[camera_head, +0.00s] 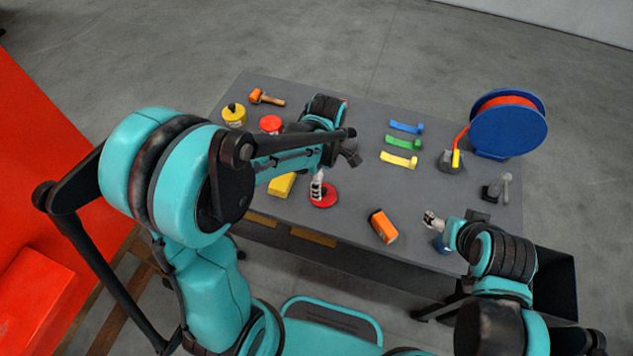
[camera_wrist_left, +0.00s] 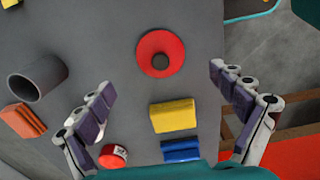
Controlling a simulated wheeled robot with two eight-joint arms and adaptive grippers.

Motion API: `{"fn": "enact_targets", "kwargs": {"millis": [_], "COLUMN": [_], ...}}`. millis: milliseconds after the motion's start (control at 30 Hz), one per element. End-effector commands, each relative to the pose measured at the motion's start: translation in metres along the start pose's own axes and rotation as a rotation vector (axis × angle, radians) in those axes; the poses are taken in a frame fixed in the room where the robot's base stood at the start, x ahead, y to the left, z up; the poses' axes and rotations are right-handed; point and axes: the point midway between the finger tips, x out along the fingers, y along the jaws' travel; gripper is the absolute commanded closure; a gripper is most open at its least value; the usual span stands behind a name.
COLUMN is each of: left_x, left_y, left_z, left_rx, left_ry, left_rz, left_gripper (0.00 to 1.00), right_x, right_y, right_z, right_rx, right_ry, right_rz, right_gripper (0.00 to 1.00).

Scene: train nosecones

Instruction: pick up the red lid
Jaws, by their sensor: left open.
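The red lid (camera_head: 326,202) is a flat red disc on the grey table, near its front edge. In the left wrist view the red lid (camera_wrist_left: 147,64) is round with a dark centre, beyond and between the fingertips. My left gripper (camera_head: 317,186) is over the lid in the head view, partly covering it. In the left wrist view my left gripper (camera_wrist_left: 161,80) has its fingers wide apart, with nothing between them. My right gripper (camera_head: 433,220) is at the table's right front, away from the lid; its jaw state is unclear.
A yellow block (camera_head: 281,184) lies left of the lid, and an orange box (camera_head: 383,226) lies to its right. A blue block (camera_wrist_left: 181,150) is beside the yellow one in the wrist view. A red can (camera_head: 270,124) and blue reel (camera_head: 508,125) stand farther back.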

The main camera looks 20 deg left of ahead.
Motion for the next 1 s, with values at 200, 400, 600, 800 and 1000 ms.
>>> {"fn": "enact_targets", "kwargs": {"millis": [200,400,600,800,1000], "left_x": [0.03,0.061,0.071,0.07,0.07], "left_y": [0.0,0.001,0.001,0.001,0.001], "left_z": [-0.001,-0.002,-0.002,-0.003,-0.003], "left_rx": [0.001,0.002,0.002,0.003,0.003], "left_ry": [0.0,0.0,0.0,0.0,0.0], "left_rz": [0.001,0.002,0.002,0.002,0.002], "left_gripper": [0.05,0.05,0.05,0.13,0.66], "right_x": [0.01,0.02,0.022,0.021,0.021], "right_y": [0.0,0.0,0.0,0.0,0.0], "right_z": [0.007,0.014,0.016,0.015,0.015], "right_rx": [0.0,0.0,0.0,0.0,0.0], "right_ry": [0.0,0.0,0.0,0.0,0.0], "right_rz": [0.0,0.0,0.0,0.0,0.0], "right_gripper": [0.31,0.31,0.31,0.31,0.31]}}
